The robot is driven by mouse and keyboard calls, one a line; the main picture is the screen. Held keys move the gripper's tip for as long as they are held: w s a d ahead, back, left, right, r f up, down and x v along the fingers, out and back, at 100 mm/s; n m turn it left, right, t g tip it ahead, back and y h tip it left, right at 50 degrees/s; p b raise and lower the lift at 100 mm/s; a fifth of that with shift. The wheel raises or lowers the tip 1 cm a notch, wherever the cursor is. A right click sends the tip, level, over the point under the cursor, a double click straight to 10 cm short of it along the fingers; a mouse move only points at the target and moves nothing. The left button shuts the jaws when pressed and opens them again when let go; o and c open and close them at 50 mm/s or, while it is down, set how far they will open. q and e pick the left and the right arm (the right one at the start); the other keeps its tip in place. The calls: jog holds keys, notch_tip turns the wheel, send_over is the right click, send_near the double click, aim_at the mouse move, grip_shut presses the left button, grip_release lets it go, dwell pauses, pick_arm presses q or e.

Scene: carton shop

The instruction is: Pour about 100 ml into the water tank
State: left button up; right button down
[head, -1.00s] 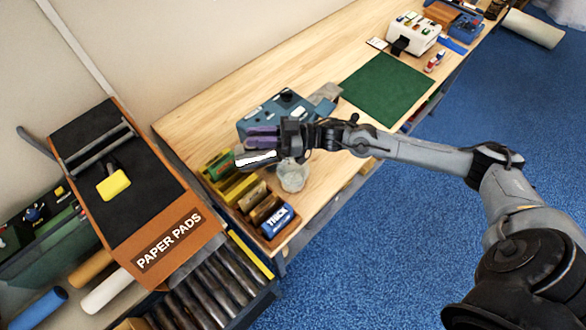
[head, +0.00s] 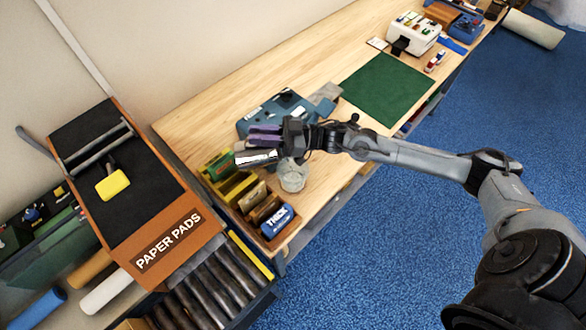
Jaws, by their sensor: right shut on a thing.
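My right gripper (head: 262,137) reaches in from the right, over the near-left part of the bench. It is shut, its purple fingers pointing left. A small silver-white piece (head: 257,157) shows at the fingers and seems to be what it holds; I cannot tell its kind. A clear, cup-like vessel (head: 293,177) shows below the gripper's wrist, its top partly hidden; its fill level cannot be read. A teal machine (head: 288,105) stands behind the gripper, partly covered by it. I cannot make out the water tank for sure. My left gripper is not in view.
An orange-wood box with rolls, one a blue roll (head: 278,221), stands at the bench's near corner beside green and yellow items (head: 218,165). A green mat (head: 388,88) lies clear to the right. The paper pads stand (head: 160,245) and rollers (head: 215,285) are at left.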

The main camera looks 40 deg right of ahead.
aim_at(247, 139)
jog(key=shift+r, duration=0.15)
dwell(0.3)
jog(key=shift+w, duration=0.1)
jog(key=w+a, duration=0.1)
jog(key=w+a+h+p, duration=0.1)
jog(key=a, duration=0.1)
jog(key=shift+r+g, duration=0.1)
jog(key=shift+g, duration=0.3)
jog(key=shift+w+a+r+h+p, duration=0.1)
jog(key=shift+a+r+h+p, duration=0.2)
jog(key=shift+p, duration=0.85)
jog(key=shift+f+g+h, duration=0.3)
jog(key=shift+f+g, duration=0.1)
jog(key=shift+f, duration=0.05)
jog(key=shift+w+a+r+g+p, duration=0.1)
jog(key=shift+a+r+g+p, duration=0.15)
jog(key=shift+p, duration=0.4)
jog(key=h+p, duration=0.1)
jog(key=a+f+g+h+p, duration=0.1)
jog(key=p, duration=0.1)
jog(key=shift+w+f+n+g, duration=0.25)
jog(key=shift+w+f+n, duration=0.05)
jog(key=shift+w, duration=0.05)
